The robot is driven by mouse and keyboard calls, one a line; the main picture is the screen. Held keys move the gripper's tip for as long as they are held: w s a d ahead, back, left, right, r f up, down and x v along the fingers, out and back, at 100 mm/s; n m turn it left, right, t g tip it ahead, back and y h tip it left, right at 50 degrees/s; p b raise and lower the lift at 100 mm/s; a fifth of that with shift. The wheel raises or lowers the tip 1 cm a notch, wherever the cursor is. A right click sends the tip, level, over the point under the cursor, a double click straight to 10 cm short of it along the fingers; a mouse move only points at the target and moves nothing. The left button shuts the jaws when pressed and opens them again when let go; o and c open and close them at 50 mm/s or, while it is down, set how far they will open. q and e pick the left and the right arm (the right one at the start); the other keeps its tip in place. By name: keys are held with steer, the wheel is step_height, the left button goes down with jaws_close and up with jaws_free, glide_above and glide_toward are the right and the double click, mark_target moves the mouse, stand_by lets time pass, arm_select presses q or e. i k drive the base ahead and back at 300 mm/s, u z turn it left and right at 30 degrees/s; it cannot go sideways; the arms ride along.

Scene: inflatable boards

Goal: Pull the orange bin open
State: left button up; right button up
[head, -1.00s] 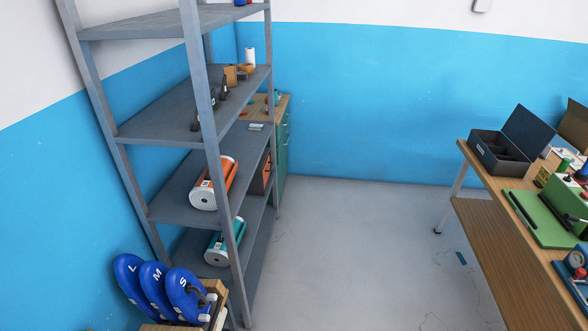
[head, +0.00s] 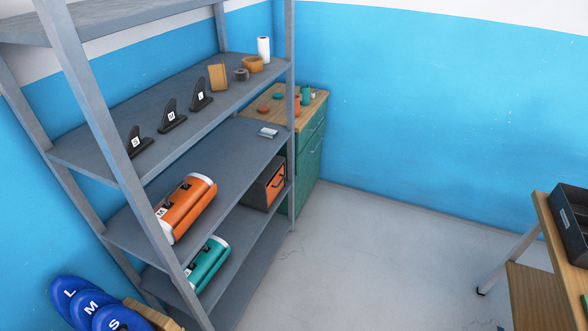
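The orange bin (head: 266,184) sits on a lower level of the grey shelf rack, at its far end near the green cabinet. Neither of my grippers is in the head view.
The grey rack (head: 205,107) fills the left side. It holds black fins (head: 172,116), an orange roll (head: 187,208) and a teal roll (head: 208,263). A green cabinet (head: 309,160) stands behind it. A wooden table (head: 545,222) is at right. The floor (head: 370,260) between is clear.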

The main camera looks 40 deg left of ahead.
mark_target(276, 184)
steer(key=u, duration=0.4)
steer(key=i, duration=1.25)
steer(key=u, duration=1.75)
steer(key=i, duration=0.75)
steer(key=u, duration=0.8)
